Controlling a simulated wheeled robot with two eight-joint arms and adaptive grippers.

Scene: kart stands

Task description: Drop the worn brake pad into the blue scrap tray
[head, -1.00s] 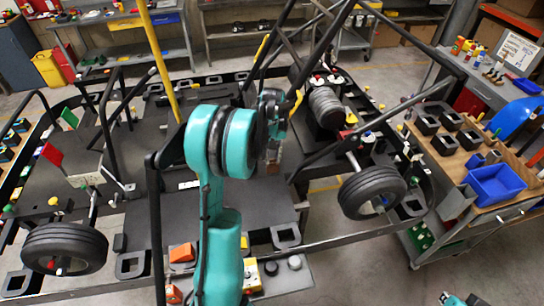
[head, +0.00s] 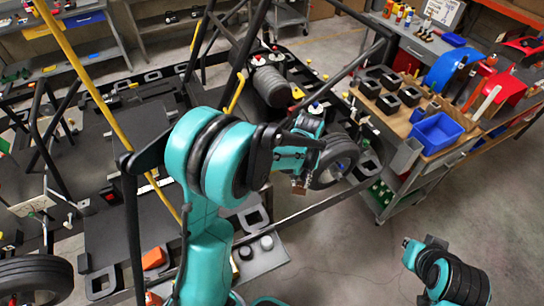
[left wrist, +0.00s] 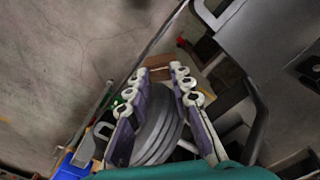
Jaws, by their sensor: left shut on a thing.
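My left gripper (head: 299,178) hangs below its teal wrist, over the floor just in front of a wheel. It is shut on the worn brake pad (head: 298,187), a small brown block at its fingertips. In the left wrist view the pad (left wrist: 158,64) shows between the tips of the two fingers (left wrist: 160,75). The blue scrap tray (head: 437,133) sits on the wooden top of the cart at the right, apart from the gripper and up to its right. My right arm shows at the lower right, but its fingers do not.
The cart's wooden top (head: 404,123) also bears several black square holders (head: 388,106) left of the tray. A kart wheel (head: 336,160) and black frame tubes stand close to my left gripper. Grey floor (head: 345,235) is clear between the kart stand and my right arm.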

